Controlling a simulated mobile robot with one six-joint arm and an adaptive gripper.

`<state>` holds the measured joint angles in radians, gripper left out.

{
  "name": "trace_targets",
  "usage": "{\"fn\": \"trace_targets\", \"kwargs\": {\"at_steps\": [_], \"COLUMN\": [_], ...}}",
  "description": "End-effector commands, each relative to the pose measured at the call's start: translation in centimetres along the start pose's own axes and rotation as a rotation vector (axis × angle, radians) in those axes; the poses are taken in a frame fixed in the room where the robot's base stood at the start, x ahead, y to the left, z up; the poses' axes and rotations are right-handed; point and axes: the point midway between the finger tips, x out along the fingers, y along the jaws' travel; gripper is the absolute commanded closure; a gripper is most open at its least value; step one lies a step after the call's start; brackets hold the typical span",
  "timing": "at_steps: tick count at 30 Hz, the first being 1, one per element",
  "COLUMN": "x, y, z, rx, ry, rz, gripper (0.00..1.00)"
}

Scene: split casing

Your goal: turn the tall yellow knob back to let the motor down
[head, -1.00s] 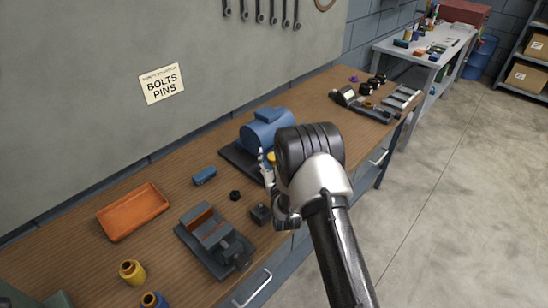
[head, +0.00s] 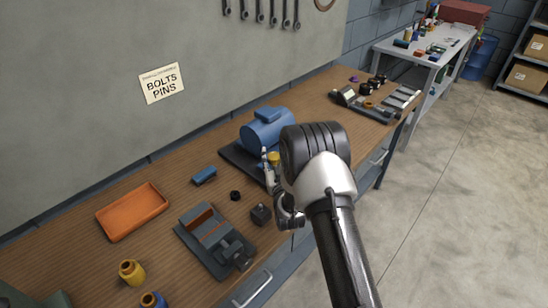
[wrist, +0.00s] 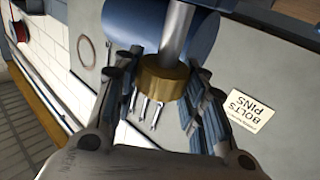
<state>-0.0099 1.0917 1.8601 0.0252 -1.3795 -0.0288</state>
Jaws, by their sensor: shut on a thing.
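The blue motor (head: 264,132) sits on a dark base plate (head: 235,158) at the middle of the bench; its blue body also fills the top of the wrist view (wrist: 140,30). The tall yellow knob (head: 274,157) shows at the motor's near right side. In the wrist view the knob (wrist: 163,80) is a brass-yellow cap on a grey rod, between my two fingers. My gripper (wrist: 163,92) is shut on the knob. In the head view my gripper (head: 271,170) is partly hidden by my own wrist.
An orange tray (head: 133,211), a blue block (head: 204,176), a dark nut (head: 235,195), a dark block (head: 261,214) and a grey vise-like fixture (head: 215,240) lie to the left.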

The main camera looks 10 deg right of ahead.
Motion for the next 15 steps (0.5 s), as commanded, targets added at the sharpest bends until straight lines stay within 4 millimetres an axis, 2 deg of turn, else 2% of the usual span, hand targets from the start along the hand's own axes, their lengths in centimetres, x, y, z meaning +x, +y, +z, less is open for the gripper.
{"fn": "trace_targets", "kwargs": {"at_steps": [15], "x": [0.10], "y": [0.18], "z": [0.15], "rx": [0.012], "ry": [0.005], "rz": [-0.372], "gripper": [0.86]}}
